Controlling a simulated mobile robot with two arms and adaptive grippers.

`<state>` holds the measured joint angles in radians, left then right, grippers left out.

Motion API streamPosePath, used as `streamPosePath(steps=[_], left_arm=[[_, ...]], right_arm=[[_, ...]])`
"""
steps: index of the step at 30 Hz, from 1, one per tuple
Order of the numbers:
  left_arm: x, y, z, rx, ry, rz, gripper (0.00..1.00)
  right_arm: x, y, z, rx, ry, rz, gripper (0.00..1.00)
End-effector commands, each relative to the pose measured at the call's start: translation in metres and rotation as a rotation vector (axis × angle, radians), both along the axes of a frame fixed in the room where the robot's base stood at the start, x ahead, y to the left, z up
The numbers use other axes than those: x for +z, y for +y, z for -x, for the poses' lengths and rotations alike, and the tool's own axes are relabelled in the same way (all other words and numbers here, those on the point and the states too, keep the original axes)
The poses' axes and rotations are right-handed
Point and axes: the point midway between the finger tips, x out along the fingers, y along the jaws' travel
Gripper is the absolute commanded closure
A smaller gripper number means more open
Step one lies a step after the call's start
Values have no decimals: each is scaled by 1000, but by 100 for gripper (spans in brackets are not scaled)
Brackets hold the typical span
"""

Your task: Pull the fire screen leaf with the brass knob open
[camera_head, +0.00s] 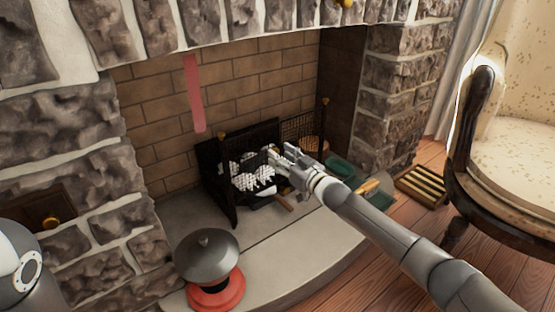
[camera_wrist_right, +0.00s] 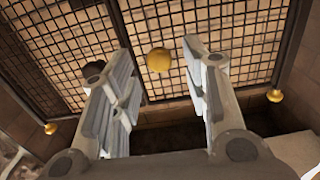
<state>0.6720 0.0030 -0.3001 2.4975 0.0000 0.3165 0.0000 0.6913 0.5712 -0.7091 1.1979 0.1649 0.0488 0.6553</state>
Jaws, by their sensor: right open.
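The fire screen (camera_head: 300,128) stands in the fireplace opening, a dark frame with wire mesh. In the right wrist view its mesh (camera_wrist_right: 225,35) fills the upper part. A round brass knob (camera_wrist_right: 158,60) shows there between the fingertips of my right gripper (camera_wrist_right: 158,75). The fingers are apart, one on each side of the knob, and I see no clear contact. In the head view my right gripper (camera_head: 278,158) is in front of the screen and hides part of it. I cannot tell there which leaf bears the knob. My left gripper is not in view.
Smaller brass balls (camera_wrist_right: 274,95) show at the frame's edges. A grey-domed object on a red base (camera_head: 222,295) stands on the pale hearth (camera_head: 290,262). A slatted item (camera_head: 421,186) lies on the wooden floor, near an armchair (camera_head: 515,150). Stone walls flank the opening.

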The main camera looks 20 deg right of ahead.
Motion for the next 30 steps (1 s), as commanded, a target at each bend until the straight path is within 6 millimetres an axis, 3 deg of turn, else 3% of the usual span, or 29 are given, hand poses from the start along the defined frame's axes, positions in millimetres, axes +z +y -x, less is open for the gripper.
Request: streamPosePath(steps=[9,20,30], left_arm=[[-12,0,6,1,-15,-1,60],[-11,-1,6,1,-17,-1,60],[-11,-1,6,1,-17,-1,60]], right_arm=[[-1,8,-22,0,0,0,57],[0,9,-24,0,1,-1,59],[0,9,-24,0,1,0,100]])
